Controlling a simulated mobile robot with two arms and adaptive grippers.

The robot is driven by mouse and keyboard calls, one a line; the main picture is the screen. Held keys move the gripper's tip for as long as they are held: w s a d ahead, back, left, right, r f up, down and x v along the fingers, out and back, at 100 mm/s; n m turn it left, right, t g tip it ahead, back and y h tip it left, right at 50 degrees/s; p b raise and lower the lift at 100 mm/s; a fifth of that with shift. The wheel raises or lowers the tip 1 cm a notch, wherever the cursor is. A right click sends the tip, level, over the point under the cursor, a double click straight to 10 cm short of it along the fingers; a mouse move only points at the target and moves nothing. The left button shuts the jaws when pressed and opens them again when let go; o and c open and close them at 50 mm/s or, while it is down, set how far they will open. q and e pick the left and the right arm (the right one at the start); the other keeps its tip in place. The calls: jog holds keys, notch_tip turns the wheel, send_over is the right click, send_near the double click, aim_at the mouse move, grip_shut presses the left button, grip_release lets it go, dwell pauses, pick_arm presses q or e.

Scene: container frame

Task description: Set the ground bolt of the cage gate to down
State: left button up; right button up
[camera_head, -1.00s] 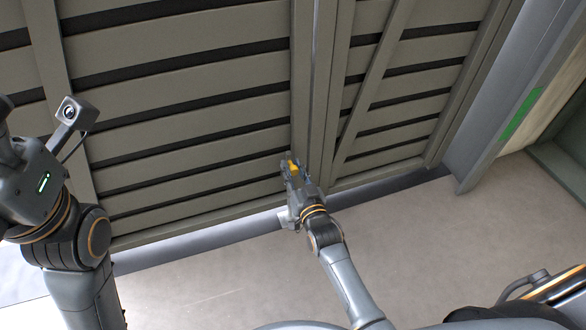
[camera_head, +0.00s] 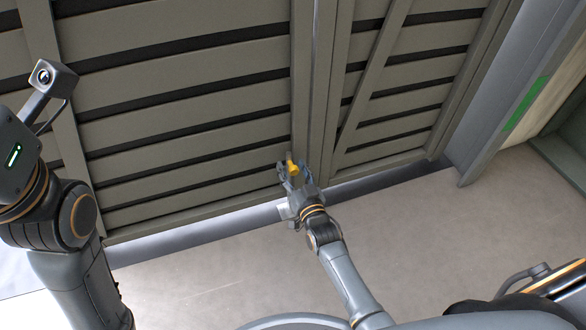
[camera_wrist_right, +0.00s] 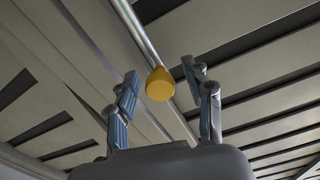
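The cage gate (camera_head: 190,100) is a grey slatted panel in front of me. The ground bolt is a metal rod (camera_wrist_right: 140,32) with a yellow knob (camera_head: 292,168) low on the gate, near the vertical seam between the two panels. In the right wrist view the yellow knob (camera_wrist_right: 160,84) shows between and beyond the fingertips. My right gripper (camera_head: 291,170) is open around the knob's position, its fingers apart and not seen touching it. The bolt's lower end is hidden. My left arm (camera_head: 65,220) is at the left; its fingers are out of view.
A second slatted panel (camera_head: 410,90) with a diagonal brace adjoins on the right. A grey post (camera_head: 505,110) with a green strip stands farther right. The floor (camera_head: 210,285) below the gate is clear.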

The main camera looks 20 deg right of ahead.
notch_tip(320, 180, up, 10)
dwell(0.6)
